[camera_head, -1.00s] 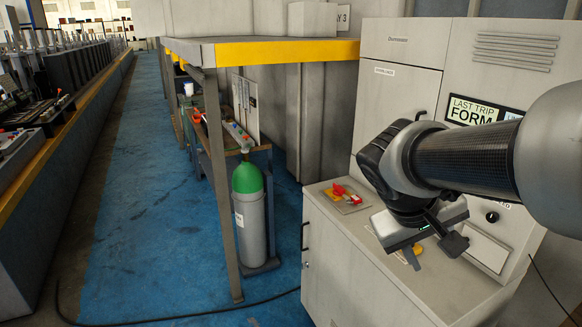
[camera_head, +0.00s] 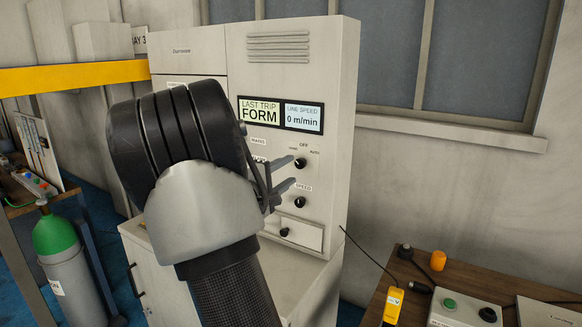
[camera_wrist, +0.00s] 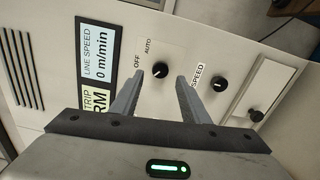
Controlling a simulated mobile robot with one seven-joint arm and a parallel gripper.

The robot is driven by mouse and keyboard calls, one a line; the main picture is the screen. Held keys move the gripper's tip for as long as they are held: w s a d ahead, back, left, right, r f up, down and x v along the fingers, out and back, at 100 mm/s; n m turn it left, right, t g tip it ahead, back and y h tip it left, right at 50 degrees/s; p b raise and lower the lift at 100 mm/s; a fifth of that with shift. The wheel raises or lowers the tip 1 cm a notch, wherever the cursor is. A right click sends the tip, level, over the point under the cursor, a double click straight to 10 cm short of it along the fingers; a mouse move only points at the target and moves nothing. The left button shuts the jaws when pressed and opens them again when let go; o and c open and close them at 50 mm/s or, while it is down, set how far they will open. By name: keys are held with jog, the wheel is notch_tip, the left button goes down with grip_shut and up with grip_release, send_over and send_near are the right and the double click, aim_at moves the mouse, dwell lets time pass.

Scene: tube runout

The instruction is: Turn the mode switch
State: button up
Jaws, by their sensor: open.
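The mode switch (camera_head: 300,163) is a small black round knob on the pale cabinet front, with OFF above it and Auto to its right. It also shows in the wrist view (camera_wrist: 160,69), beside the OFF and AUTO lettering. I cannot tell for sure which position it points to. My gripper (camera_head: 288,174) is in front of the panel with its fingers apart and nothing between them. In the wrist view my fingertips (camera_wrist: 160,78) point toward the panel on either side of the switch's line. Contact is not visible.
A similar SPEED knob (camera_head: 299,202) sits just below the switch, and another black knob (camera_head: 284,232) sits on a lower plate. Two displays (camera_head: 281,114) are above. A wooden table (camera_head: 366,318) with a control box (camera_head: 468,313) stands at the right. A gas cylinder (camera_head: 67,270) stands left.

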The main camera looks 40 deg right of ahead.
aim_at(299, 165)
jog(key=p+x, duration=0.2)
jog(key=x, duration=0.2)
jog(key=shift+d+r, duration=0.2)
jog(key=shift+w+f, duration=0.1)
jog(key=shift+f, duration=0.15)
jog(key=shift+b, duration=0.7)
jog(key=c, duration=0.8)
